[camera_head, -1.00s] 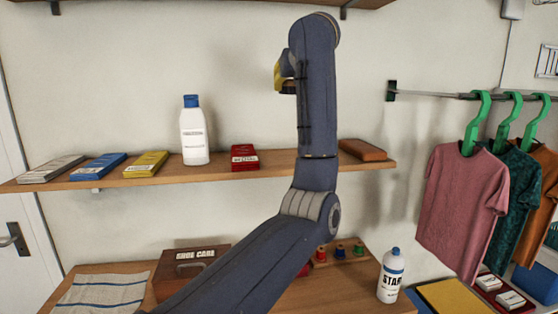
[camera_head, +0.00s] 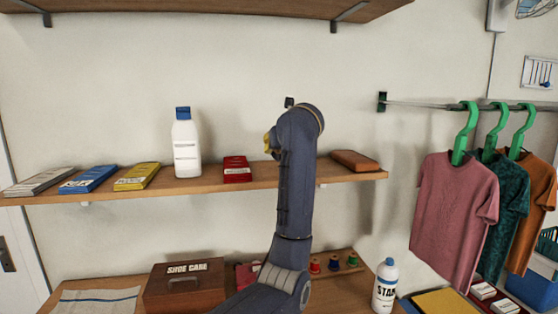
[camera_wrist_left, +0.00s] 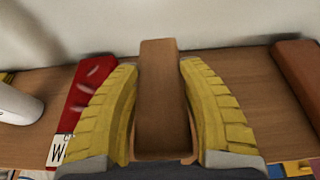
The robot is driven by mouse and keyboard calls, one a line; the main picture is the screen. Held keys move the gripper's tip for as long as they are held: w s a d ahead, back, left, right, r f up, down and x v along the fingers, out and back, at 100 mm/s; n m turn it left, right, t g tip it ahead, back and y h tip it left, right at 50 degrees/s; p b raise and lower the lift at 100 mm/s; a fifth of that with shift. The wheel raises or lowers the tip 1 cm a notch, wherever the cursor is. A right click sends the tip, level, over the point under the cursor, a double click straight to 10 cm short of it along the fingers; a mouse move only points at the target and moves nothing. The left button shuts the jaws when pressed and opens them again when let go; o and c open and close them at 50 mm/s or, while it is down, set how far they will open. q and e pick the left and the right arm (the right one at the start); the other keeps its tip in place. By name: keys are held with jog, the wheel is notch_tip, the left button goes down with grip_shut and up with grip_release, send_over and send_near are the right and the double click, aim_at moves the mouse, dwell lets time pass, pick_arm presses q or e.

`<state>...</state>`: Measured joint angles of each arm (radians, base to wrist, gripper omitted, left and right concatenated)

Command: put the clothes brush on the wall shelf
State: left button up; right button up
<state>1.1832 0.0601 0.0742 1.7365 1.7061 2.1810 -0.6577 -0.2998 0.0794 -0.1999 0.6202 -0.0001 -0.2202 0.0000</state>
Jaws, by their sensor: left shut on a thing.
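The clothes brush (camera_wrist_left: 158,100), a long brown wooden block, is between the yellow fingers of my left gripper (camera_wrist_left: 155,68) in the left wrist view. The gripper is shut on it, and its far end points toward the wall. The wall shelf (camera_head: 215,186) runs across the head view, and its board shows below the brush in the wrist view (camera_wrist_left: 257,95). I cannot tell whether the brush touches the board. In the head view my left gripper (camera_head: 269,142) is mostly hidden behind my forearm, just above the shelf. My right gripper is not in view.
On the shelf, a red packet (camera_head: 237,169) is left of the gripper and a brown block (camera_head: 355,160) is right. An upper shelf (camera_head: 220,15) is overhead. Shirts (camera_head: 455,200) hang at right.

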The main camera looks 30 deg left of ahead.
pick_arm(q)
jog(key=shift+f, duration=2.05)
jog(key=o, duration=1.3)
jog(key=shift+f, duration=0.1)
jog(key=shift+c, duration=0.2)
jog(key=v, duration=1.2)
